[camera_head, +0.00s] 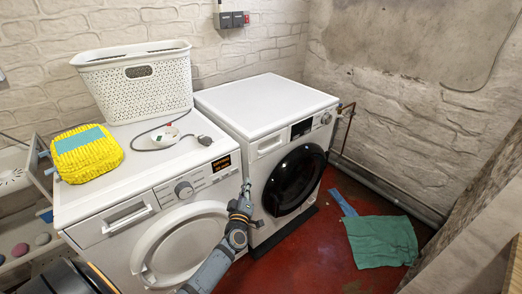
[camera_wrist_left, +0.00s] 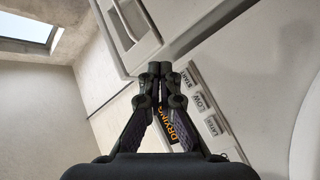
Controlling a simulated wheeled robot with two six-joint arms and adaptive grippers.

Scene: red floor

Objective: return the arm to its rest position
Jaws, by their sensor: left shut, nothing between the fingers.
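My left gripper (camera_head: 246,190) is in front of the two white machines, near the gap between them. Its arm comes up from the bottom of the head view. In the left wrist view the fingertips (camera_wrist_left: 160,69) are together, with nothing between them. Behind them is the white machine front (camera_wrist_left: 250,60) with a dark label with orange letters (camera_wrist_left: 178,128), partly hidden by a finger. I cannot tell whether the fingers touch the machine. My right gripper is not in view.
A left machine (camera_head: 200,192) carries a white basket (camera_head: 137,90), a yellow item with a blue patch (camera_head: 86,152) and a corded device (camera_head: 165,136). A right machine (camera_head: 262,98) has a dark round door (camera_head: 295,180). A green cloth (camera_head: 381,241) lies on the red floor (camera_head: 330,265).

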